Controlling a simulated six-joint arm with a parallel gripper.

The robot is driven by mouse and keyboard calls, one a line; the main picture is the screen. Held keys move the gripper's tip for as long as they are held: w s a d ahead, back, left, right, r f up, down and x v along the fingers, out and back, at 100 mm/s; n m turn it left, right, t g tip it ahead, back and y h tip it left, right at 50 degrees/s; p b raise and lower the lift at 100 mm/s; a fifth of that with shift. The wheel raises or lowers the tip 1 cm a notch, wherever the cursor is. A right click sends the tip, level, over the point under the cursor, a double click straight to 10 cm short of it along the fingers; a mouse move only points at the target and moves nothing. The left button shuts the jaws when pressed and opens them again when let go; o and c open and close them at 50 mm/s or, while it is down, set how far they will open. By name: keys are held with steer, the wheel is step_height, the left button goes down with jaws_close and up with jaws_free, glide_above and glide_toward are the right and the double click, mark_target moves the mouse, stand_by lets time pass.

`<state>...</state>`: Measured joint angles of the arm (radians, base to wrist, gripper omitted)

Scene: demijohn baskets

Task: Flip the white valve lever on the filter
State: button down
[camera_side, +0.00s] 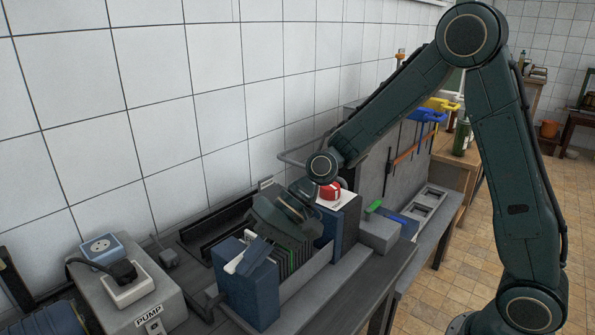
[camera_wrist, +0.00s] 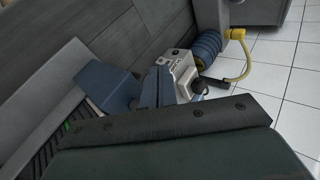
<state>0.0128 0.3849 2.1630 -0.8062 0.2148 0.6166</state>
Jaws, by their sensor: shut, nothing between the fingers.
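The white valve lever (camera_side: 234,263) shows on top of the near block, slanting up to the right. My gripper (camera_side: 252,258) is shut and empty, its blue fingers pointing down just right of the lever; I cannot tell whether they touch it. In the wrist view the shut fingers (camera_wrist: 159,80) stand beside the near blue block (camera_wrist: 106,86). The lever cannot be made out there.
A grey pump box (camera_side: 133,291) with a socket and plug stands left of the filter. A red and white part (camera_side: 331,191) sits on the far end block. A grey box with a green handle (camera_side: 374,207) is farther right. The tiled wall runs behind.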

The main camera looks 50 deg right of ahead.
stand_by(0.4)
steer(key=s+d+r, duration=0.1)
steer(key=s+r, duration=0.5)
steer(key=s, duration=0.5)
steer(key=shift+r, duration=0.4)
steer(key=shift+s, duration=0.1)
steer(key=shift+d, duration=0.15)
stand_by(0.4)
